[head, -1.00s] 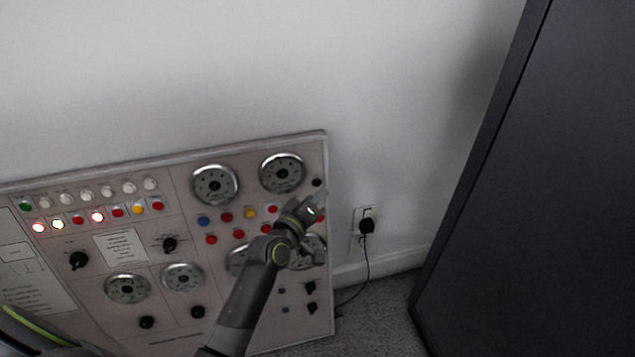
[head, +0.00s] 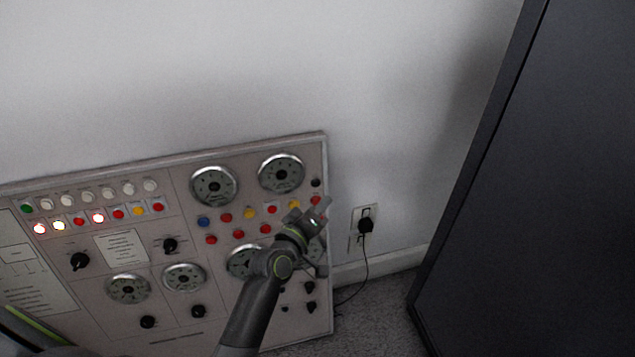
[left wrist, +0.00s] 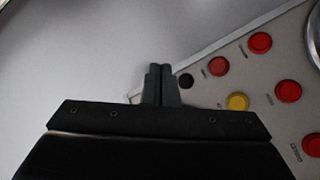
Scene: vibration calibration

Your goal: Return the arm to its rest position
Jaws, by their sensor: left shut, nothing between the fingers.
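My left arm comes up from the bottom of the head view, and its gripper (head: 322,208) is in front of the right edge of the control panel (head: 190,330). In the left wrist view the left gripper (left wrist: 160,72) is shut, its two dark fingers together with nothing between them. The fingertips lie near the panel's corner, beside a black knob (left wrist: 185,81) and a red button (left wrist: 219,66). Whether they touch the panel cannot be told. The arm hides part of the panel's lower right dials. My right gripper is not in view.
A wall outlet with a black plug (head: 365,225) and a hanging cord is right of the panel. A large dark cabinet (head: 530,200) stands at the right. The white wall (head: 230,70) above the panel is bare.

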